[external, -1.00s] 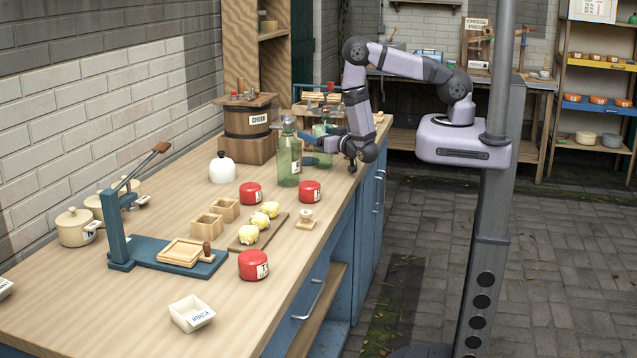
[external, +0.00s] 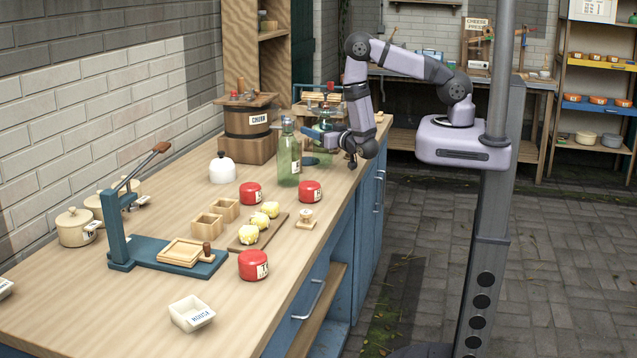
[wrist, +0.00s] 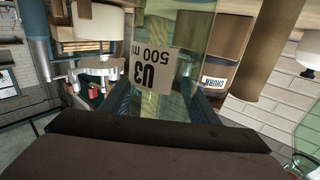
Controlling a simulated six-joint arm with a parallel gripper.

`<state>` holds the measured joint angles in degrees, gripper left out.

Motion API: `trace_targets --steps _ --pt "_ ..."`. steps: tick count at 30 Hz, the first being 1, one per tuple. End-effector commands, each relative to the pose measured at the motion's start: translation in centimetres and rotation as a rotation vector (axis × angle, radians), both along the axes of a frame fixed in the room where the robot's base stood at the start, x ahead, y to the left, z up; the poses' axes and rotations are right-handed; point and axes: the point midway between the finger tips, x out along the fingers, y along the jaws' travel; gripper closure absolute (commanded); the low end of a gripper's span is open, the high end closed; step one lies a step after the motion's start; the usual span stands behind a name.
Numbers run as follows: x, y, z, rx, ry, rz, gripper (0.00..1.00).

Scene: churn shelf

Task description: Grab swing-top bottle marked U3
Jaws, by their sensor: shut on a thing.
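The swing-top bottle marked U3 (external: 289,162) is tall green glass and stands upright on the wooden counter. Its white label, reading U3 and 500 m, shows upside down in the wrist view (wrist: 155,68). My gripper (external: 304,134) reaches it from the right in the external view. In the wrist view, my blue fingers (wrist: 163,101) are on both sides of the bottle, shut on it. The exact contact is partly hidden in the external view.
A wooden churn (external: 248,132) stands behind and left of the bottle. Red pots (external: 251,193) and (external: 310,191) stand close in front. A white domed item (external: 222,169) is to the left.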

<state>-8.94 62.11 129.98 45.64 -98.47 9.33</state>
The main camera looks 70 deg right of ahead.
Motion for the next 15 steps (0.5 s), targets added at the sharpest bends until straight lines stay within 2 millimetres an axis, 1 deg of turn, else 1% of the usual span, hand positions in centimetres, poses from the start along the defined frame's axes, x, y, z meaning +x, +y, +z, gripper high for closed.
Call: trace_targets --steps 12,15 --pt "0.1 0.0 5.3 -0.001 -0.008 0.001 0.77" --pt "0.0 0.0 6.4 0.000 -0.006 0.001 0.77"
